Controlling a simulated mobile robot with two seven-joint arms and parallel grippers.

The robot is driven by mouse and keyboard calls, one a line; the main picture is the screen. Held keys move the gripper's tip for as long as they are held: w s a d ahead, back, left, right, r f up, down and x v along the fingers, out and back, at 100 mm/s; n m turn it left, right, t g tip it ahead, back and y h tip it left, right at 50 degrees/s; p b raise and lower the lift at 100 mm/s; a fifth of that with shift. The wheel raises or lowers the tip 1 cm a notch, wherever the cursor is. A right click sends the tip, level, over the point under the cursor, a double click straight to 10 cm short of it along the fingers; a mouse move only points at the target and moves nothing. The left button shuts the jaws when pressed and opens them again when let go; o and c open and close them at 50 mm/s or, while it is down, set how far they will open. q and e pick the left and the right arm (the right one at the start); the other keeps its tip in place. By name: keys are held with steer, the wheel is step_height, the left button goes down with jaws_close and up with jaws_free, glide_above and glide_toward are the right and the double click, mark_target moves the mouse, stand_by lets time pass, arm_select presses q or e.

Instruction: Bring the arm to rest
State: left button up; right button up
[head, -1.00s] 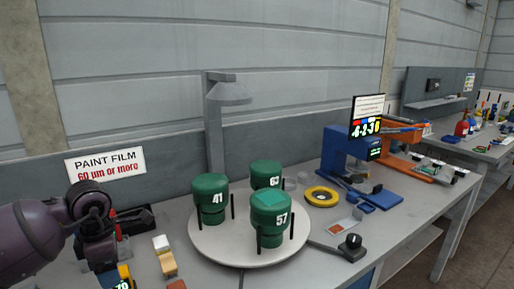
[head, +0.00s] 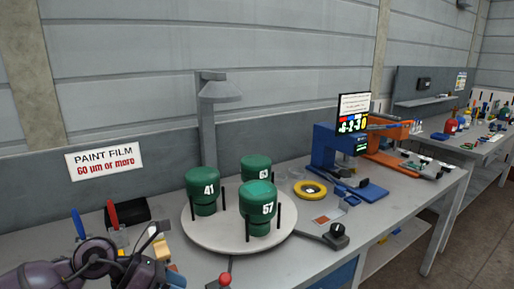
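My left arm (head: 85,262) lies low across the bottom left corner, folded close to the front of the bench. Its purple and dark links overlap there, and I cannot make out the fingertips or whether they hold anything. My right arm and gripper are out of view. Three green cylinders stand upright on a round pale turntable (head: 205,240): number 41 (head: 203,191), number 63 (head: 257,173) and number 57 (head: 258,209).
A lamp post (head: 208,130) stands behind the turntable. A sign (head: 104,160) reads paint film, 60 µm or more. A black holder (head: 128,212), a red knob (head: 225,279), a yellow ring (head: 310,189) and a blue stand (head: 335,150) are on the bench. The air above the bench is clear.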

arm_select(q)
step_height(320, 180, up, 7)
steer(key=d+n+t+h, duration=0.3)
steer(key=n+t+h, duration=0.4)
steer(key=n+t, duration=0.25)
steer(key=a+n+t+y, duration=0.6)
steer(key=n+t+y, duration=0.15)
steer(key=n, duration=0.55)
steer(key=s+a+f+n+g+y, duration=0.2)
steer(key=s+a+f+n+y, duration=0.2)
steer(key=a+f+n+y, duration=0.8)
steer(key=s+d+f+n+g, duration=0.1)
steer(key=s+f+n+g, duration=0.45)
steer(key=s, duration=0.45)
steer(key=s+d+f+n+g, duration=0.2)
steer(key=s+f+n+g, duration=0.2)
steer(key=s+n+g, duration=0.4)
steer(key=w+f+m+t+h, duration=0.1)
steer(key=w+f+m+t, duration=0.1)
steer(key=w+f+t, duration=0.4)
steer(key=shift+w+f+m+t, duration=0.2)
steer(key=shift+f+m+t, duration=0.2)
steer(key=shift+f+t, duration=1.55)
